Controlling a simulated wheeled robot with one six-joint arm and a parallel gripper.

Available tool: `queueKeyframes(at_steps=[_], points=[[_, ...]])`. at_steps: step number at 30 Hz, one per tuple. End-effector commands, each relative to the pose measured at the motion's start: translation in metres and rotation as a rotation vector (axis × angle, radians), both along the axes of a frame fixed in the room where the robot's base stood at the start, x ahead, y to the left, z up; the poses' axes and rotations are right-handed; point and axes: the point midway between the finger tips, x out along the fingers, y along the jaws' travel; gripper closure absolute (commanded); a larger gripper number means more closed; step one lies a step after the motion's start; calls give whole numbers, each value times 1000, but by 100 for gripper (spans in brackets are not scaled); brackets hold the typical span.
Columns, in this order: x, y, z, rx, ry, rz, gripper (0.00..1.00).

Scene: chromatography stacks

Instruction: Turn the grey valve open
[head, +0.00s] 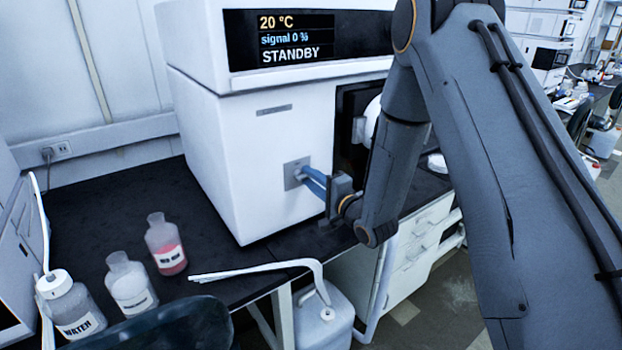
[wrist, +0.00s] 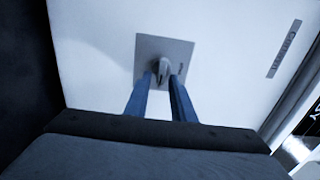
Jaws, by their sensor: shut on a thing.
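The grey valve (wrist: 162,68) sits on a square grey plate (wrist: 180,48) on the white instrument's front. In the wrist view its small handle stands between the tips of my gripper's two blue fingers (wrist: 161,80). The fingers are shut on it, one on each side. In the head view my gripper (head: 302,174) reaches the plate (head: 291,172) from the right, and the valve's handle is hidden by the fingers. The white instrument (head: 270,150) has a display (head: 307,38) reading 20 °C, signal 0 % and STANDBY.
On the black bench (head: 120,220) stand a WATER bottle (head: 72,305), a clear bottle (head: 130,285) and a bottle with pink liquid (head: 165,245), all left of my gripper. A jug (head: 322,318) stands below the bench edge.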

Motion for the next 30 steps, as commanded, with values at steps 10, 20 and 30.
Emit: queueKeyframes(at_steps=[10,20,30], points=[[0,-1,-1,18,13,-2,100],[0,0,-1,16,12,-1,72],[-10,-8,-1,16,12,-2,72]])
